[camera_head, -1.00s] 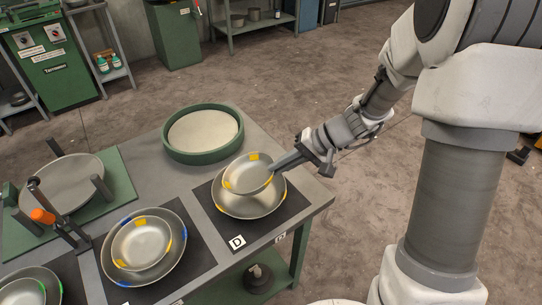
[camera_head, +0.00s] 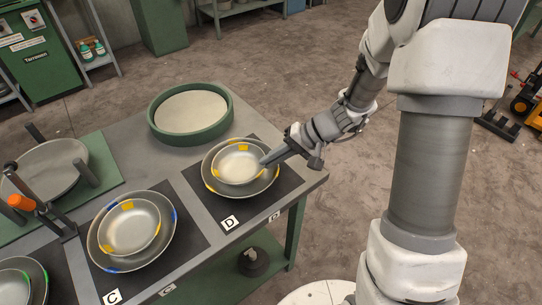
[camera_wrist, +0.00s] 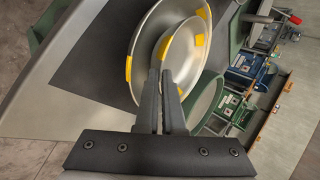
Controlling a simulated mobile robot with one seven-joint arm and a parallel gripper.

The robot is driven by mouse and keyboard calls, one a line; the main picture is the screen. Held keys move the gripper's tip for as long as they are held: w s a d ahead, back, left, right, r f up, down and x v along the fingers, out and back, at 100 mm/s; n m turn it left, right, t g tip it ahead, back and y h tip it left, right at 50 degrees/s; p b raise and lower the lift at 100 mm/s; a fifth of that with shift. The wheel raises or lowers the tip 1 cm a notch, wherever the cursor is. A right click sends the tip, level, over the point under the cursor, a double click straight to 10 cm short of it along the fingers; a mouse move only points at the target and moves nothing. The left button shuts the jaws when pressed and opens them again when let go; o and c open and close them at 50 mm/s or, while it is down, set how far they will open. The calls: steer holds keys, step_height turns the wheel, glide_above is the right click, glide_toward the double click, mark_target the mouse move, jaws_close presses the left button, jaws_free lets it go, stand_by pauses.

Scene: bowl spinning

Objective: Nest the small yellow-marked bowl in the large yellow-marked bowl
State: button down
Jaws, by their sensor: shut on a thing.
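The small yellow-marked bowl (camera_head: 237,168) is a shallow grey metal dish with yellow patches. It lies within the rim of the large yellow-marked bowl (camera_head: 242,194), which stands on the black pad marked D. My gripper (camera_head: 265,161) comes from the right and is shut on the small bowl's right rim. In the wrist view my fingers (camera_wrist: 160,85) pinch the edge of the small bowl (camera_wrist: 186,62), with the large bowl (camera_wrist: 140,50) behind it. Whether the small bowl touches the bottom of the large one is hidden.
A round green-rimmed tray (camera_head: 190,112) stands behind pad D. An orange-tipped lever (camera_head: 25,204) and a dish with upright posts (camera_head: 50,165) are at left.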

steer(key=shift+a+r+h+p, duration=0.15)
steer(key=shift+h+p, duration=0.95)
steer(key=shift+p, duration=0.7)
stand_by(0.4)
steer(key=c, duration=1.3)
jaws_free()
steer(key=shift+c, duration=0.2)
steer(key=shift+p+v, duration=0.55)
steer(key=shift+v, duration=0.95)
steer(key=o, duration=0.6)
steer(key=shift+w, duration=0.1)
steer(key=shift+c, duration=0.2)
